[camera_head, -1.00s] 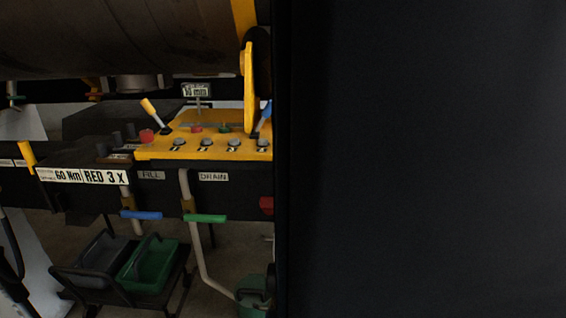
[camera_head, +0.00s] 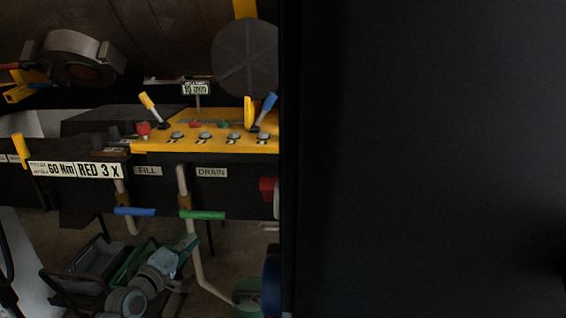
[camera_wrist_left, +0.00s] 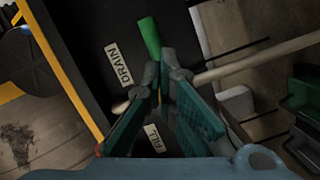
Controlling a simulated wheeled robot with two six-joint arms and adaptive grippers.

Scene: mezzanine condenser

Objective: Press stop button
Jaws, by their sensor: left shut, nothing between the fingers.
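The yellow control panel (camera_head: 160,146) in the head view carries a red button (camera_head: 195,124) and a green button (camera_head: 223,125) near its back, below a small sign. A larger red knob (camera_head: 144,128) stands at its left end. Which red one is the stop button I cannot tell; their labels are unreadable. My left gripper (camera_head: 192,241) is shut and empty, below the panel front, near the green handle. In the left wrist view, the gripper (camera_wrist_left: 164,68) points toward the green handle (camera_wrist_left: 149,38) and the DRAIN label (camera_wrist_left: 118,63). My right gripper is not in view.
Several grey knobs line the panel front, between a yellow lever (camera_head: 150,105) and a blue lever (camera_head: 266,108). Blue (camera_head: 135,211) and green (camera_head: 203,215) handles stick out below. A dark surface (camera_head: 430,160) blocks the right half. A green crate (camera_head: 130,262) stands low left.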

